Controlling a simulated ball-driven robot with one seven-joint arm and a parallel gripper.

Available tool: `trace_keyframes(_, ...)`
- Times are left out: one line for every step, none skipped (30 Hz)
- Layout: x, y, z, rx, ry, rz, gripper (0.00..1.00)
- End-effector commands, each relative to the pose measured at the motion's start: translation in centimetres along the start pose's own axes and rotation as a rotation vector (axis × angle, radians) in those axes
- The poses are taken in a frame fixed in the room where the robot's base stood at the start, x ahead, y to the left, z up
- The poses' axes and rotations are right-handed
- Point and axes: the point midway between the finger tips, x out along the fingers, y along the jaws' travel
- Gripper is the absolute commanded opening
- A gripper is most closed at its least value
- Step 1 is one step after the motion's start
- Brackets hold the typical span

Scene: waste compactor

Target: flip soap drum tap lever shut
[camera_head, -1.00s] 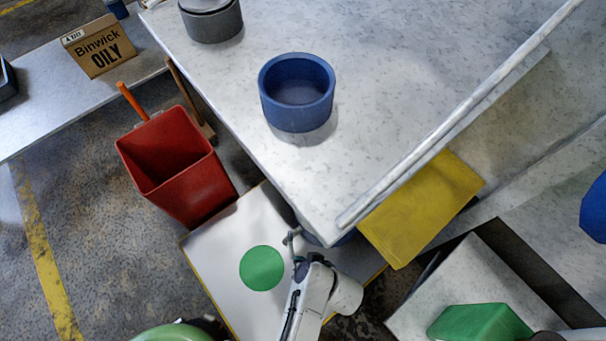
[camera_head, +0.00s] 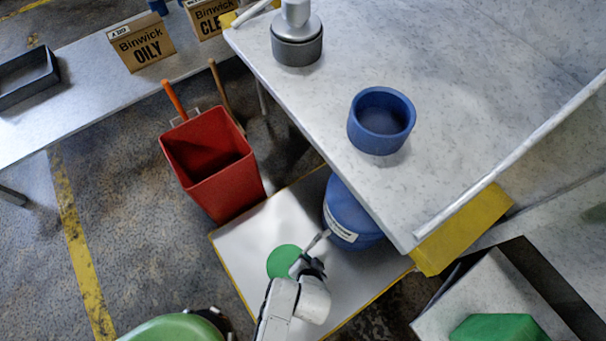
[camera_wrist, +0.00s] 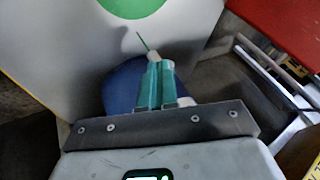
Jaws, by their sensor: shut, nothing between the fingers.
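The blue soap drum (camera_head: 345,208) with a white label sits on the pale floor board, partly under the table's corner. A small pale tap (camera_head: 319,239) sticks out from its near left side. My gripper (camera_head: 308,262) is at the tap's outer end; I cannot tell whether it touches it. In the wrist view my teal fingers (camera_wrist: 155,86) are together and hold nothing. The drum (camera_wrist: 122,84) shows behind them. The fingers hide the rest of the tap.
A green disc (camera_head: 283,261) is on the white board (camera_head: 252,241) left of the tap. A red bin (camera_head: 212,165) stands up and left. The table (camera_head: 440,75) overhangs the drum and carries a blue bowl (camera_head: 381,121). A yellow panel (camera_head: 462,232) is at right.

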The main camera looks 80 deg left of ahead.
Motion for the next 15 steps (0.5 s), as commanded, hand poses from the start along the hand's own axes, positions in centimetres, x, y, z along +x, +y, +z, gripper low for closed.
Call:
trace_keyframes(0.1, -0.2, 0.0, -0.002, -0.001, -0.001, 0.00)
trace_keyframes(0.2, -0.4, 0.0, -0.002, -0.001, -0.001, 0.00)
trace_keyframes(0.3, -0.6, 0.0, -0.001, -0.001, -0.001, 0.00)
trace_keyframes(0.3, -0.7, 0.1, -0.002, -0.001, -0.001, 0.00)
trace_keyframes(0.4, -0.8, 0.1, -0.003, -0.002, -0.001, 0.00)
trace_keyframes(0.5, -1.0, 0.1, -0.003, -0.002, -0.001, 0.00)
trace_keyframes(0.5, -1.1, 0.2, -0.002, -0.003, 0.000, 0.00)
trace_keyframes(0.6, -1.2, 0.2, -0.001, -0.003, 0.000, 0.00)
trace_keyframes(0.6, -1.3, 0.2, -0.001, -0.003, 0.000, 0.00)
trace_keyframes(0.7, -1.4, 0.3, -0.002, -0.004, 0.000, 0.00)
trace_keyframes(0.7, -1.5, 0.3, -0.002, -0.004, 0.000, 0.00)
trace_keyframes(0.7, -1.6, 0.3, -0.002, -0.004, 0.000, 0.00)
trace_keyframes(0.8, -1.7, 0.3, -0.001, -0.004, 0.000, 0.00)
trace_keyframes(0.8, -1.7, 0.3, -0.001, -0.004, 0.000, 0.00)
trace_keyframes(0.8, -1.8, 0.3, -0.001, -0.004, 0.000, 0.00)
